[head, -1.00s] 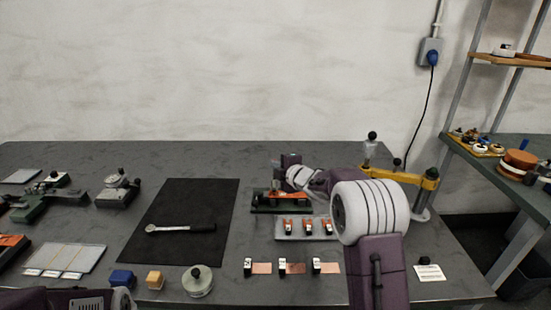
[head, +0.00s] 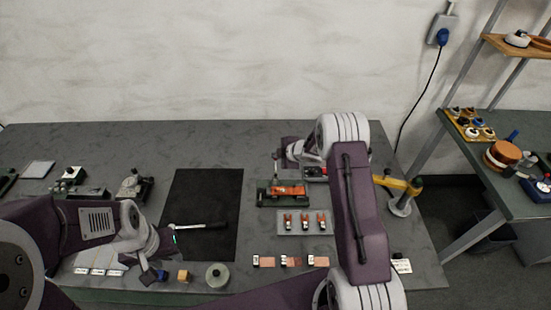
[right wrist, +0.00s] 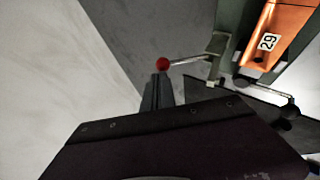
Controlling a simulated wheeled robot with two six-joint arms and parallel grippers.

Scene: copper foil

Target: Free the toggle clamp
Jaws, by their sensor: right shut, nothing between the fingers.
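The toggle clamp (head: 284,191) has an orange body on a dark green base on the bench. In the right wrist view its orange part (right wrist: 270,38) carries a label reading 29. A thin lever ends in a red ball knob (right wrist: 162,64). My right gripper (right wrist: 157,88) is shut and empty, its tips right by the knob; I cannot tell whether they touch. In the head view my right gripper (head: 289,152) is behind the clamp, partly hidden. My left gripper (head: 147,268) is low over the front left of the bench; its fingers are unclear.
A dark mat (head: 205,195) bears a ratchet wrench (head: 202,226). A tray (head: 287,232) with orange pieces stands in front of the clamp, with copper strips (head: 267,262) nearer. A yellow arm stand (head: 402,187) is at right. Blocks and a round jar (head: 217,276) line the front.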

